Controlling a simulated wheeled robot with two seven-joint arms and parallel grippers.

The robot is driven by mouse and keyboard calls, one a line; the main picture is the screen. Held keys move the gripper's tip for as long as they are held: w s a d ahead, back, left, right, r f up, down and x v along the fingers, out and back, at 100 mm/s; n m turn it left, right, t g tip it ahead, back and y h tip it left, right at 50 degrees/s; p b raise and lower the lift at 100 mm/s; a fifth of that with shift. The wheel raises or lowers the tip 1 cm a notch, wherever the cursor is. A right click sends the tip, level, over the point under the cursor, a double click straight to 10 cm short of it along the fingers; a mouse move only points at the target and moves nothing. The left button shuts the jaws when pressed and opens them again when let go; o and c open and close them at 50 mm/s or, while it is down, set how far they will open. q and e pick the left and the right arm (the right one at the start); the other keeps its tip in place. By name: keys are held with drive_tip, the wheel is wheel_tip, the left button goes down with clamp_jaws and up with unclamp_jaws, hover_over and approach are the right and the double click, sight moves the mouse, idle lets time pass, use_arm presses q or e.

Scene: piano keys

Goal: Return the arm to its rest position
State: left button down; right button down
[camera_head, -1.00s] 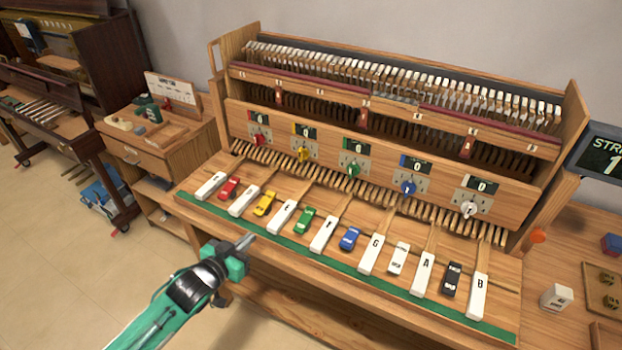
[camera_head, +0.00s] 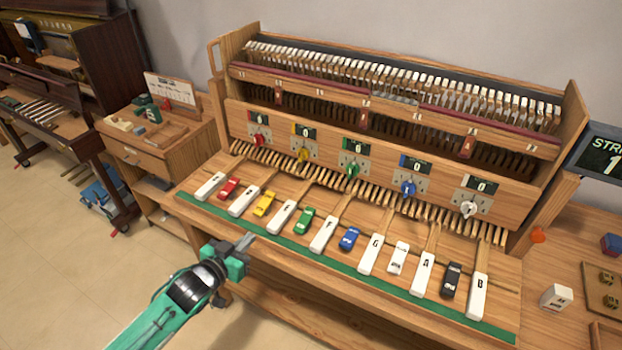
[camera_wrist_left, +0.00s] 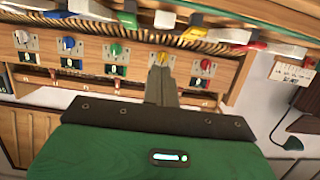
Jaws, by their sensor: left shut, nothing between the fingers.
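My left gripper (camera_head: 245,242) is shut and empty. In the head view it hangs in front of the green front strip (camera_head: 350,268) of the keyboard bench, near the left and middle keys. Its shut fingers also show in the left wrist view (camera_wrist_left: 162,78), where the picture looks upside down. The white lettered keys, such as the G key (camera_head: 371,254), lie in a row behind the gripper with coloured toy cars between them. I cannot tell the exact gap between the gripper and the bench edge. My right gripper is not in view.
A panel with coloured knobs, such as the green knob (camera_head: 352,168), stands behind the keys. A wooden side cabinet (camera_head: 160,160) is at the left. A side table (camera_head: 590,240) with small blocks is at the right. Open floor (camera_head: 60,270) lies at the lower left.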

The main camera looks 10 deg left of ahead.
use_arm(q)
drive_tip(key=shift+f, duration=0.1)
idle(0.4)
drive_tip(key=s+a+f+n+g+y, duration=0.1)
drive_tip(key=s+a+f+g+y, duration=0.15)
drive_tip(key=f, duration=0.85)
drive_tip(key=s+a+f+n+g+y, duration=0.1)
drive_tip(key=a+f, duration=0.2)
drive_tip(key=f, duration=0.7)
drive_tip(key=s+a+f+g+y, duration=0.1)
drive_tip(key=s+f, duration=0.5)
drive_tip(key=f, duration=0.2)
drive_tip(key=s+a+f+g, duration=0.1)
drive_tip(key=s+f+g, duration=0.1)
drive_tip(key=s+f, duration=0.45)
drive_tip(key=s+d+f+g, duration=0.1)
drive_tip(key=s+f+g, duration=0.1)
drive_tip(key=s+f, duration=0.4)
drive_tip(key=s+d+f+g, duration=0.2)
drive_tip(key=s+f, duration=0.4)
drive_tip(key=s, duration=0.9)
drive_tip(key=s+d+f+g, duration=0.1)
drive_tip(key=s+f+g, duration=0.1)
drive_tip(key=s+f, duration=0.5)
drive_tip(key=s, duration=0.4)
drive_tip(key=shift+d+g+y, duration=0.35)
drive_tip(key=shift+f, duration=0.1)
